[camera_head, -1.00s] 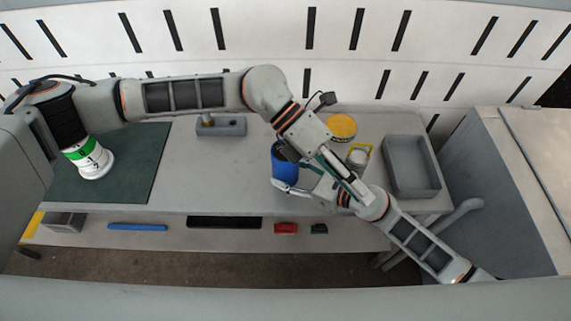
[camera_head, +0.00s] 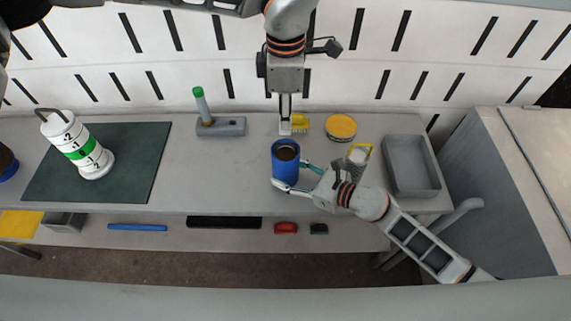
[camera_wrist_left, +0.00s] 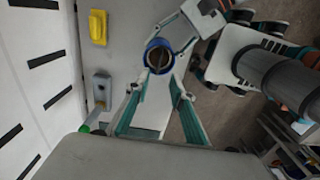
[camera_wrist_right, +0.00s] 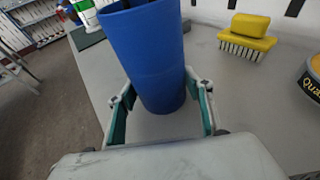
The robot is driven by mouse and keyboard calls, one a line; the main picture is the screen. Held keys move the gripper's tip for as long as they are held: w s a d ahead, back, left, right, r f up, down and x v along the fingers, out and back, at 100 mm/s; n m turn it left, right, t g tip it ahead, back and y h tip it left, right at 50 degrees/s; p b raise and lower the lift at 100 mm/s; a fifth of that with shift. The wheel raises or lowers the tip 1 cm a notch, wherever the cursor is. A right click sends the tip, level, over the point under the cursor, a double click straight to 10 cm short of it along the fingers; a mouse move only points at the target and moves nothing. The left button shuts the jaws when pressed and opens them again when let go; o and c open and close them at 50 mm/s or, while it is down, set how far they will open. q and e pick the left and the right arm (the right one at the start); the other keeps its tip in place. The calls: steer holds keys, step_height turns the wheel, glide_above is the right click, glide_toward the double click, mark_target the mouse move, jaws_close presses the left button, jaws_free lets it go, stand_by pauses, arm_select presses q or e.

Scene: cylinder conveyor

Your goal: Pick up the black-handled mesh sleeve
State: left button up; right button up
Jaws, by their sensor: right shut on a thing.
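I cannot make out a black-handled mesh sleeve for certain. A small pale mesh-like cup (camera_head: 356,155) with a yellow handle stands on the bench, right of the blue cylinder (camera_head: 286,168). The upright blue cylinder has a dark opening; what is inside is unclear. My right gripper (camera_head: 291,177) is shut on its lower part, and the cylinder stands between its fingers in the right wrist view (camera_wrist_right: 155,75). My left gripper (camera_head: 285,128) points down behind the cylinder, beside the yellow brush (camera_head: 301,122). In the left wrist view its fingers are apart and empty, with the blue rim (camera_wrist_left: 159,57) beyond.
A white cylinder (camera_head: 82,150) with a green band and grey handle stands on the dark green mat (camera_head: 130,165). A grey block with a green-tipped rod (camera_head: 202,105), a yellow tin (camera_head: 341,128) and a grey tray (camera_head: 388,178) are on the bench. Its front left-centre is clear.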

mark_target(286, 143)
arm_select(q)
step_height(286, 143, down, 10)
steer(key=shift+w+r, duration=0.15)
steer(key=shift+r, duration=0.05)
jaws_close()
steer(key=shift+r, duration=0.1)
